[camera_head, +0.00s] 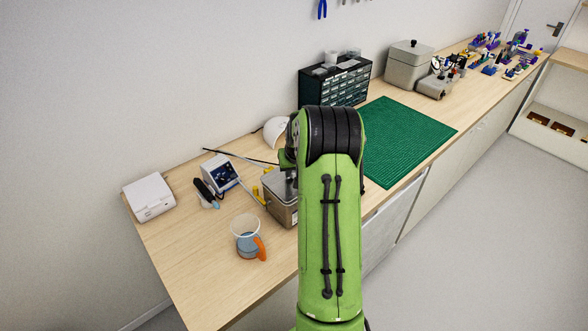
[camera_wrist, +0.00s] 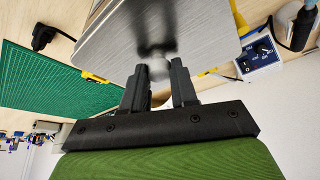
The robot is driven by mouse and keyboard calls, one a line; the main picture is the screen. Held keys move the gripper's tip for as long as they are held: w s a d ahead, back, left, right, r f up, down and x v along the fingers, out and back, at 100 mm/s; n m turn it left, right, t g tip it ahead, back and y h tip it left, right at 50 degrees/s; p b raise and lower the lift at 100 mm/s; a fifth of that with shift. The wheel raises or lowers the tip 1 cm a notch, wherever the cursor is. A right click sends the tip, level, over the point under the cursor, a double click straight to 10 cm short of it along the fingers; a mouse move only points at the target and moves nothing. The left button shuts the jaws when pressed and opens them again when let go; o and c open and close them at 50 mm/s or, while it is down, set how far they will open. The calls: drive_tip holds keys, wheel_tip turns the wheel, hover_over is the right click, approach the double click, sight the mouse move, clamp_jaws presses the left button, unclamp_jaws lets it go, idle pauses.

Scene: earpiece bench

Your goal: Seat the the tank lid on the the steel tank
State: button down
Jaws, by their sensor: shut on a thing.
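The tank lid (camera_wrist: 195,35) is a flat brushed-metal plate that fills the upper middle of the wrist view. My gripper (camera_wrist: 158,74) is shut on the small round knob at the lid's middle, one dark finger on each side. The steel tank (camera_head: 283,210) is a grey metal box on the bench in the head view, just left of my arm, which hides its right side. A grey flat top shows at the box. I cannot tell whether the lid rests flush on the rim or sits slightly above it.
Left of the tank are a beaker with an orange grip (camera_head: 246,240), a blue-faced control box (camera_head: 220,174) and a white box (camera_head: 149,197). A yellow item touches or nearly touches the tank. A clear green mat (camera_head: 410,140) lies right, with a drawer cabinet (camera_head: 340,82) behind.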

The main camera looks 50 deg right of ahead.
drive_tip(key=shift+f+b, duration=0.35)
drive_tip(key=shift+f, duration=0.1)
drive_tip(key=shift+d, duration=0.1)
drive_tip(key=shift+r, duration=0.1)
drive_tip(key=c, duration=0.8)
unclamp_jaws()
drive_tip(key=v, duration=1.5)
drive_tip(key=shift+s+a+r, duration=0.15)
drive_tip(key=shift+a+r, duration=0.1)
drive_tip(key=shift+r, duration=0.1)
